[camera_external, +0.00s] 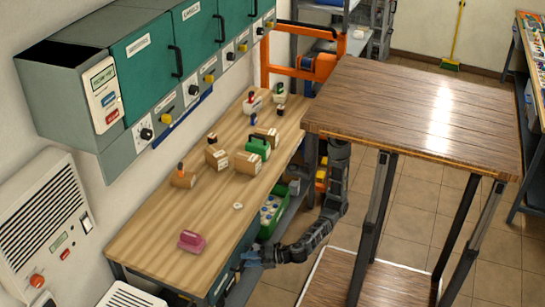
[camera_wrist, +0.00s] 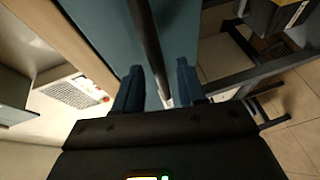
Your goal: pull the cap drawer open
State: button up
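In the wrist view a teal drawer front (camera_wrist: 100,25) fills the top middle, with a long dark bar handle (camera_wrist: 146,35) across it. My gripper (camera_wrist: 159,75) has its two blue fingers apart, one on each side of the bar. The bar runs between them, nearer the left finger; I see no clear grip on it. In the external view my gripper (camera_external: 253,256) is low at the bench's front side, beside the teal front (camera_external: 223,284) under the bench top. That front looks shut.
The wooden bench (camera_external: 160,230) holds a pink object (camera_external: 191,241), a white ring (camera_external: 238,206) and several small boxes. A green crate (camera_external: 270,213) sits under its edge. A tall wooden table (camera_external: 420,105) stands close to the right of my arm. Tiled floor shows beyond it.

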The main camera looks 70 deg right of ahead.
grip_shut()
dwell(0.5)
jog(key=s+p, duration=0.2)
jog(key=s, duration=2.2)
grip_release()
